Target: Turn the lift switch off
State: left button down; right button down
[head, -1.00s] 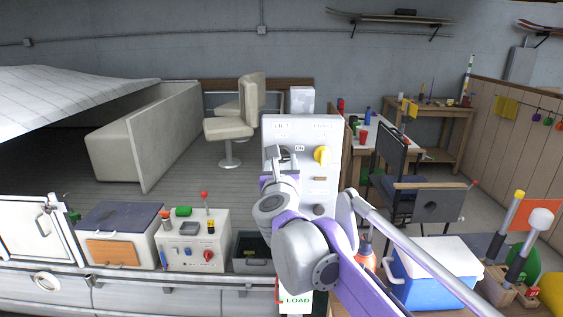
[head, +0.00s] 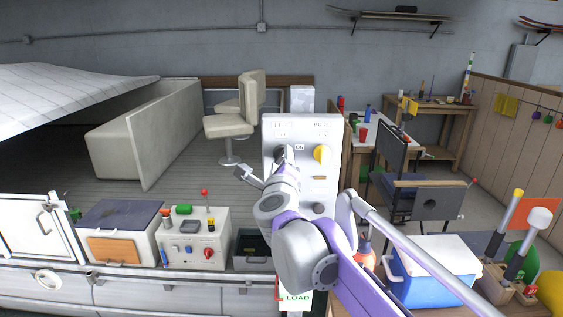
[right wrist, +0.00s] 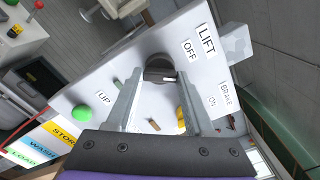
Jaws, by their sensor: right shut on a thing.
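The lift switch is a dark round knob (right wrist: 160,68) with a small pale mark, on a white control panel (head: 305,129). In the right wrist view it sits between my right gripper's fingertips (right wrist: 154,76), which are shut on it. In the head view my right gripper (head: 281,160) covers most of the knob. I cannot tell which label the mark points to. My left gripper is not in view.
A yellow knob (head: 321,154) sits close to the right of the switch on the same panel. The wrist view shows a green button (right wrist: 82,113) by the UP label. A blue and white cooler (head: 436,262) stands at lower right.

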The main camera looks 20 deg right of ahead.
jog(key=n+b, duration=0.1)
jog(key=n, duration=0.6)
dwell(0.6)
jog(key=shift+c, duration=1.4)
grip_release()
jog(key=v, duration=1.1)
jog(key=shift+b, duration=0.45)
jog(key=shift+w, duration=0.1)
